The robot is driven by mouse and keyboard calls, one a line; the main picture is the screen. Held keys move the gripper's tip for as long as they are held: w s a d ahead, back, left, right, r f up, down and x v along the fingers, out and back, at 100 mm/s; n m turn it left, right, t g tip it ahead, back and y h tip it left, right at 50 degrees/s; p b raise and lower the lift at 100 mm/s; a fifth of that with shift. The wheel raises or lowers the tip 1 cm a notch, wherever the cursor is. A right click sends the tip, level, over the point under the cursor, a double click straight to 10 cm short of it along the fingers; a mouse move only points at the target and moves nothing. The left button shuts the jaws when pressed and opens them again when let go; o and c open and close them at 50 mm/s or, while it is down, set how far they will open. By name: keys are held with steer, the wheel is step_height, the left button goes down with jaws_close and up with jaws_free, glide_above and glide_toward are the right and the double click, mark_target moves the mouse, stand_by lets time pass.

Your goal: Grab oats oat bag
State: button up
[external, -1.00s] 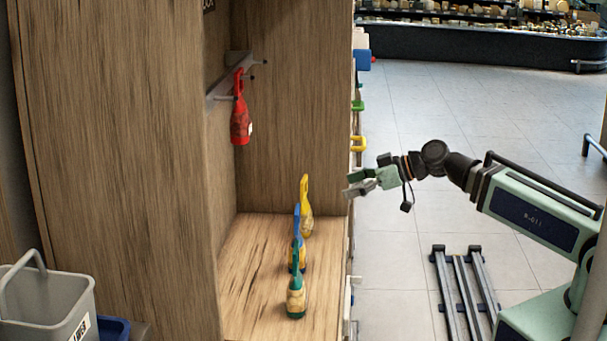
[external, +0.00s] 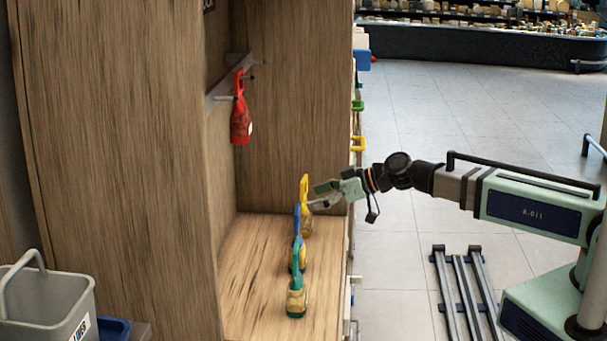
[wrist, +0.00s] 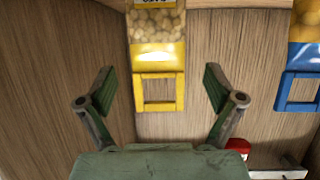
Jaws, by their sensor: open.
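A yellow bag with a loop handle (external: 305,221) stands on the lower shelf, farthest back in a row of three bags. In the wrist view the yellow bag (wrist: 157,57) shows round pale contents in a clear window, and its label is cut off by the top edge. My gripper (external: 314,196) is open at the right side of this bag, near its handle. In the wrist view my two fingers (wrist: 158,80) are spread to either side of the yellow handle with gaps on both sides. Nothing is between them in a grip.
A blue bag (external: 297,257) and a green bag (external: 296,296) stand in front of the yellow one. The blue bag (wrist: 302,55) is at the wrist view's right. A red bag (external: 240,122) hangs from a hook. Wooden walls enclose the shelf (external: 250,270).

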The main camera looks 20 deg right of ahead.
mark_target(306, 200)
steer(key=p+x, duration=0.1)
steer(key=x, duration=0.2)
steer(key=shift+w+a, duration=0.15)
steer(key=shift+w, duration=0.15)
steer(key=shift+f, duration=0.1)
steer(key=c, duration=1.3)
steer(key=shift+o, duration=0.2)
